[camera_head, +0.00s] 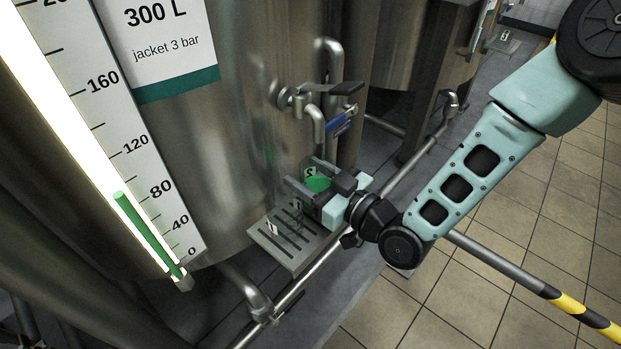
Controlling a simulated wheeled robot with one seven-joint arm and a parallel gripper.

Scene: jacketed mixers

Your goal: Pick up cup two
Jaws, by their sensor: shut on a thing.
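A small cup with a green round top (318,184), taken as cup two, is between the jaws of my gripper (303,175). My gripper is shut on it, and the dark fingers reach to the left on either side of it. The fingers and the wrist hide most of the cup's body, and its marking is too small to read surely. The cup is over or near the back right of a slotted tray (262,236); I cannot tell whether it touches the tray.
The steel mixer (235,150) stands close on the left. A pipe (408,168) runs along the front.

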